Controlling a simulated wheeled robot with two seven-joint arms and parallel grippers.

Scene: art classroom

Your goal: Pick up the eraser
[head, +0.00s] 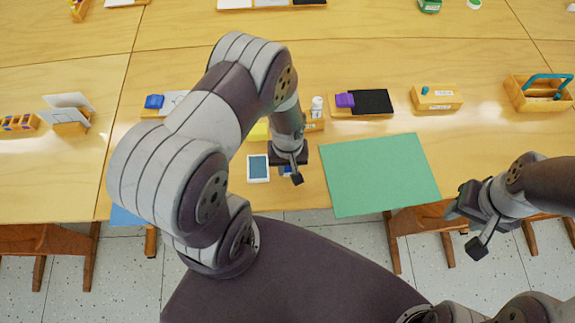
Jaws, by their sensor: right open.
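No thing in the head view is plainly marked as the eraser. A small blue and white item (287,171), which may be it, lies on the table directly under my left gripper (290,173) and is mostly hidden by it. My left gripper points down over it; I cannot tell whether its fingers are apart or touch the item. A blue block (154,101) and a purple block (344,100) at the back could also be erasers. My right gripper (462,222) is open and empty, off the table's front edge at the right.
A green mat (380,176) lies right of my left gripper, and a white-framed blue card (258,168) lies just left of it. A wooden caddy with a teal handle (548,78) stands at the right. A small wooden box (436,97) and a black slate (373,102) stand behind the mat.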

